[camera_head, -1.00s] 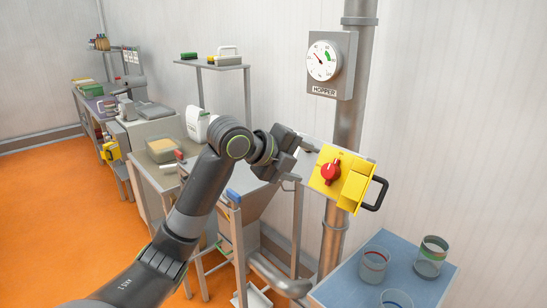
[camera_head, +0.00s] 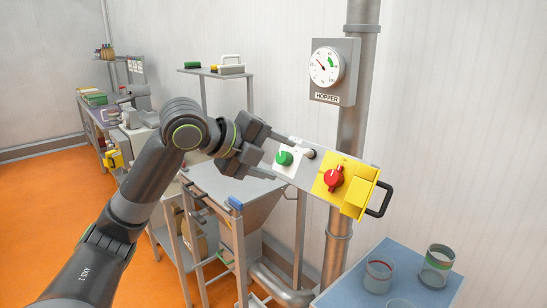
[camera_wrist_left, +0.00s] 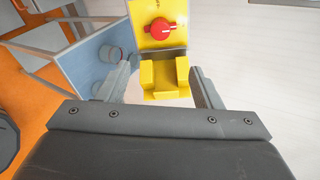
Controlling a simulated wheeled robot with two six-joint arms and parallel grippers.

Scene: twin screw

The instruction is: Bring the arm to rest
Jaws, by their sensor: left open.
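My left gripper (camera_head: 276,156) is open and empty, with its fingers pointing right toward the control box on the pipe. In the left wrist view its fingers (camera_wrist_left: 162,88) stand apart on either side of the yellow part of the box. The box has a white panel (camera_head: 290,172) with a green knob (camera_head: 284,158) and a yellow panel (camera_head: 325,186) with a red knob (camera_head: 334,179). The red knob also shows in the left wrist view (camera_wrist_left: 161,29). I cannot tell exactly how far the fingertips are from the white panel. My right gripper is not in view.
A HOPPER gauge (camera_head: 326,66) hangs on the vertical pipe (camera_head: 347,140). A blue table (camera_head: 345,291) with clear cups (camera_head: 436,265) stands at lower right. A metal hopper (camera_head: 255,208) is below my arm. Orange floor is open at left.

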